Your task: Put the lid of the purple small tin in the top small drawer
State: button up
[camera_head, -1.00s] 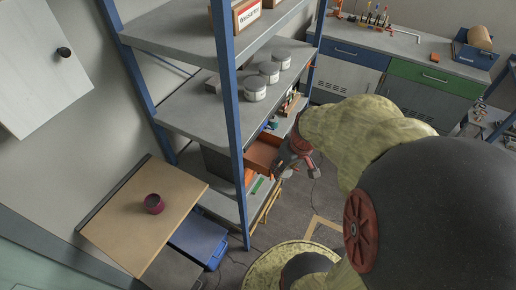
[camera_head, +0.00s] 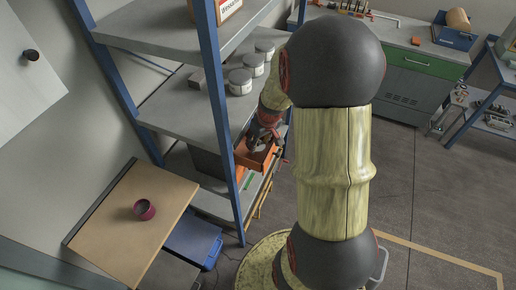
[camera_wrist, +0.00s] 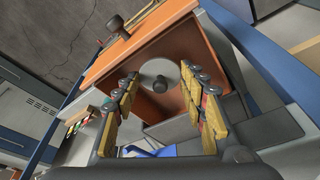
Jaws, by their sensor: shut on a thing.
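The purple small tin (camera_head: 144,211) stands without its lid on the wooden tabletop at the left in the head view. The top small drawer (camera_head: 243,158) is orange and pulled open on the shelf unit; it also fills the middle of the wrist view (camera_wrist: 150,50), its dark knob (camera_wrist: 116,27) at upper left. My gripper (camera_wrist: 161,82) is shut on the lid (camera_wrist: 158,68), a grey disc with a black knob, over the open drawer. In the head view my gripper (camera_head: 264,137) is small and the lid is hard to make out. The lid's height above the drawer floor is unclear.
A blue shelf post (camera_head: 222,110) stands just left of the drawer. Several grey tins (camera_head: 240,81) sit on the shelf above it. A blue bin (camera_head: 196,238) is beside the wooden table (camera_head: 118,225). Open floor lies to the right.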

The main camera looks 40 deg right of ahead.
aim_at(259, 145)
jog(key=shift+w+d+f, duration=0.25)
jog(key=shift+w+f, duration=0.2)
jog(key=shift+f, duration=0.3)
jog(key=shift+f+b, duration=0.35)
jog(key=shift+f, duration=1)
jog(key=shift+f, duration=0.2)
jog(key=o, duration=1)
jog(key=shift+c, duration=0.2)
jog(key=shift+o, duration=0.2)
jog(key=p+v, duration=0.2)
jog(key=v, duration=1)
jog(key=shift+r, duration=0.2)
